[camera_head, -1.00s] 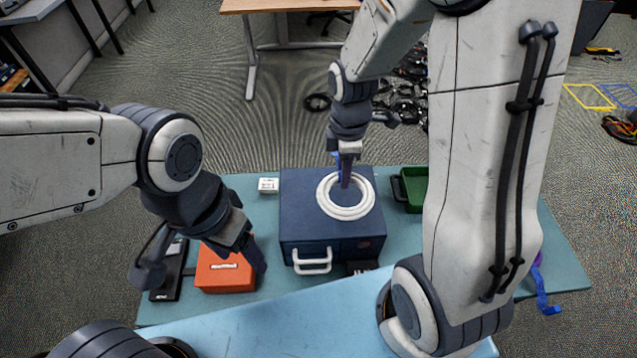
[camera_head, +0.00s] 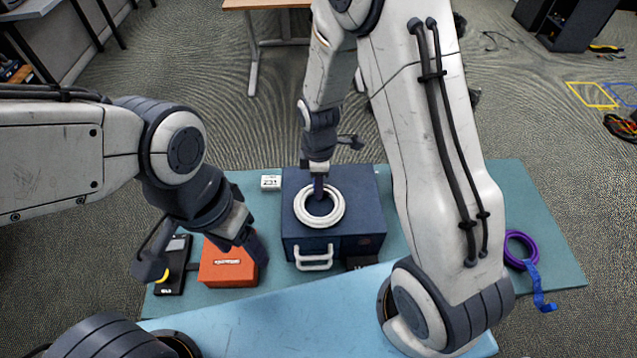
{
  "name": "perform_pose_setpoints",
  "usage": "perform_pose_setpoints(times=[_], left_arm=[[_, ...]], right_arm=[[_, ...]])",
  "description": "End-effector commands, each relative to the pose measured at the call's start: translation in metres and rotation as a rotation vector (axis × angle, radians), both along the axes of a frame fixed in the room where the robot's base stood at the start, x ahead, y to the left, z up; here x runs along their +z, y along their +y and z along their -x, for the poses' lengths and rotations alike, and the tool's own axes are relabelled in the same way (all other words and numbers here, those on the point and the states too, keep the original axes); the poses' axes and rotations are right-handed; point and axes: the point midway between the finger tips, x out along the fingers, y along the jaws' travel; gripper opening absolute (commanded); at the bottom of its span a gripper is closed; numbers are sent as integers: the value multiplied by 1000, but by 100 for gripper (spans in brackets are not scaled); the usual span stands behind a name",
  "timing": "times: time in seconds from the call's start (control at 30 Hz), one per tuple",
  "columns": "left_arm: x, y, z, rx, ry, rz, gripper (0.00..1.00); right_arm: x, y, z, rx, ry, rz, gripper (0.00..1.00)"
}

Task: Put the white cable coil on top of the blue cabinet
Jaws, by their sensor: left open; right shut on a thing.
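The white cable coil (camera_head: 300,214) is a round ring seen over the top of the blue cabinet (camera_head: 364,190), towards the left of the top. My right gripper (camera_head: 319,190) points down from above and is shut on the coil near the ring's far side. I cannot tell if the coil touches the cabinet top. The cabinet stands on the table with its white handle (camera_head: 314,259) towards me. My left gripper (camera_head: 246,240) is open and hangs by the orange box, left of the cabinet; its fingers are partly hidden.
An orange box (camera_head: 222,272) and a black device (camera_head: 172,281) sit left of the cabinet. A small white box (camera_head: 270,182) is behind left. A purple ring (camera_head: 508,247) with a blue strap (camera_head: 537,287) lies at the right. My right arm covers much of the table's right.

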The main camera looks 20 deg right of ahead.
Motion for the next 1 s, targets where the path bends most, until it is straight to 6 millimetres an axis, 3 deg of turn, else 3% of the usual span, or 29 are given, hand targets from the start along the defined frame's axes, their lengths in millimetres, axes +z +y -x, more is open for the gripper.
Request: perform_pose_setpoints(times=[0.07,0.1,0.17,0.57,0.67,1.0], left_arm=[[-2,0,0,0,0,0,66],[-2,0,0,0,0,0,66],[-1,0,0,0,0,0,66],[0,0,0,0,0,0,66],[-2,0,0,0,0,0,66],[-8,0,0,0,0,0,66]], right_arm=[[-3,0,0,0,0,0,0],[-3,0,0,0,0,0,39],[-2,0,0,0,0,0,62],[4,0,0,0,-1,0,62],[16,0,-1,0,-4,0,62],[87,0,-2,0,-6,0,62]])
